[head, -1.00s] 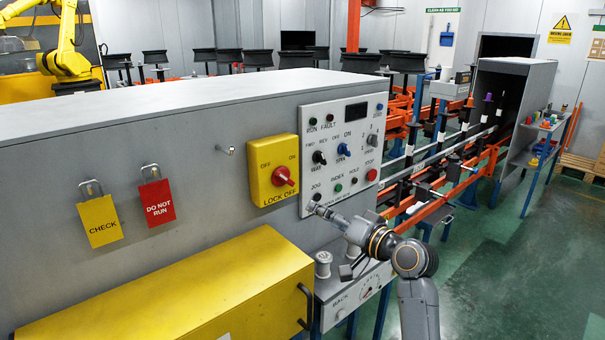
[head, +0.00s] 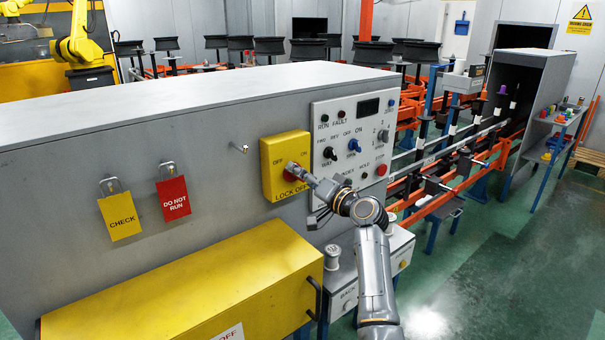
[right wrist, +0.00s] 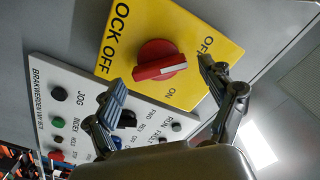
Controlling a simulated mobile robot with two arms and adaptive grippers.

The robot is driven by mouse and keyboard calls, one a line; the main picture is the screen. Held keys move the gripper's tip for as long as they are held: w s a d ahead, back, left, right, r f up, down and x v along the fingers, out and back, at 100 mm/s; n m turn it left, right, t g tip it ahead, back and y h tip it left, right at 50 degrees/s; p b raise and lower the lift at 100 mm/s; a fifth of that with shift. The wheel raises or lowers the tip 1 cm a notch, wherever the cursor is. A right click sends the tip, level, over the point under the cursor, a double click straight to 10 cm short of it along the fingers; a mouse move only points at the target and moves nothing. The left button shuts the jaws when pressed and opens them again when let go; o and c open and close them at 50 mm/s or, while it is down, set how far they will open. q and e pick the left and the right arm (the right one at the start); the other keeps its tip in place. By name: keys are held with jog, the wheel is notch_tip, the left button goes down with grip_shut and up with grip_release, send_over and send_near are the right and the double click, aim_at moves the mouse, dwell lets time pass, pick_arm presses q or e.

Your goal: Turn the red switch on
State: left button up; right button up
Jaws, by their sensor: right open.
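The red switch (head: 291,171) is a rotary knob on a yellow plate (head: 270,153) marked OFF, ON and LOCK OFF, on the grey cabinet's front. In the right wrist view the red knob (right wrist: 159,62) shows whole, its white-marked end pointing between the OFF and ON labels. My right gripper (head: 300,172) is at the plate, partly covering the knob in the head view. In the right wrist view its two fingers (right wrist: 164,80) are spread wide, one on each side of the knob, with nothing between them touching it that I can see. My left gripper is out of view.
A white control panel (head: 343,112) with several knobs and buttons is just right of the plate. A yellow box (head: 190,285) juts out below. A CHECK tag (head: 120,215) and a red DO NOT RUN tag (head: 173,199) hang to the left. A small peg (head: 240,148) sticks out nearby.

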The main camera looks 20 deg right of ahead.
jog(key=shift+w+a, duration=0.15)
jog(key=shift+w, duration=0.15)
jog(key=shift+c, duration=0.2)
jog(key=c, duration=1.1)
jog(key=shift+m, duration=0.4)
jog(key=shift+f+m+p, duration=0.2)
jog(key=shift+m+p, duration=2.3)
jog(key=shift+m, duration=1.75)
jog(key=shift+f+m+p, duration=0.2)
jog(key=shift+m+p, duration=2.25)
jog(key=shift+m, duration=1.8)
